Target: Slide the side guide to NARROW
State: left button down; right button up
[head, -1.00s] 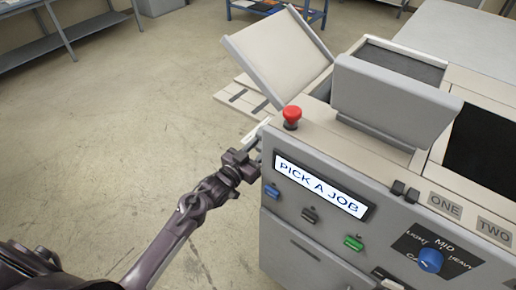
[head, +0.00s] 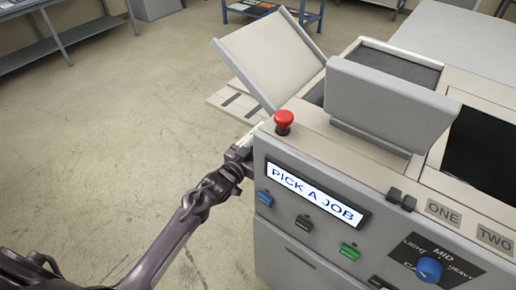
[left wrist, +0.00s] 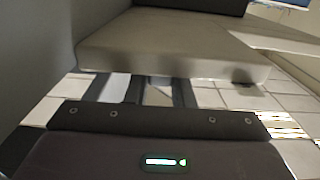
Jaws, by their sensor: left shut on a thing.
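The laminator has a raised beige feed tray (head: 272,57) at its left end, with a flat slotted shelf (head: 238,104) below it. My left gripper (head: 243,148) is at the machine's near left corner, below the shelf. In the left wrist view its two fingers (left wrist: 146,92) reach under a beige slab (left wrist: 170,50) and are shut on a small grey part, mostly hidden, which I take to be the side guide. A pale strip (head: 250,134) shows just above the gripper. I cannot read any NARROW mark. My right gripper is not in view.
The front panel has a display (head: 315,194) reading PICK A JOB, a red button (head: 284,121), blue, black and green buttons, and a blue knob (head: 429,269). A grey hood (head: 387,100) stands on top. The floor (head: 120,150) to the left is clear.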

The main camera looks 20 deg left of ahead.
pick_arm(q)
jog(key=c, duration=1.7)
grip_release()
jog(key=shift+r, duration=0.15)
jog(key=o, duration=0.5)
jog(key=shift+c, duration=0.2)
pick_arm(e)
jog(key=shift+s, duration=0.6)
pick_arm(q)
jog(key=shift+s, duration=0.1)
jog(key=shift+s+a+f, duration=0.1)
jog(key=shift+s+f, duration=0.1)
jog(key=b+v, duration=0.2)
jog(key=v, duration=0.5)
jog(key=shift+r, duration=0.2)
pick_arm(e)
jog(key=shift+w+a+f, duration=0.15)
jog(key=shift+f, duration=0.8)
pick_arm(q)
jog(key=shift+s, duration=0.1)
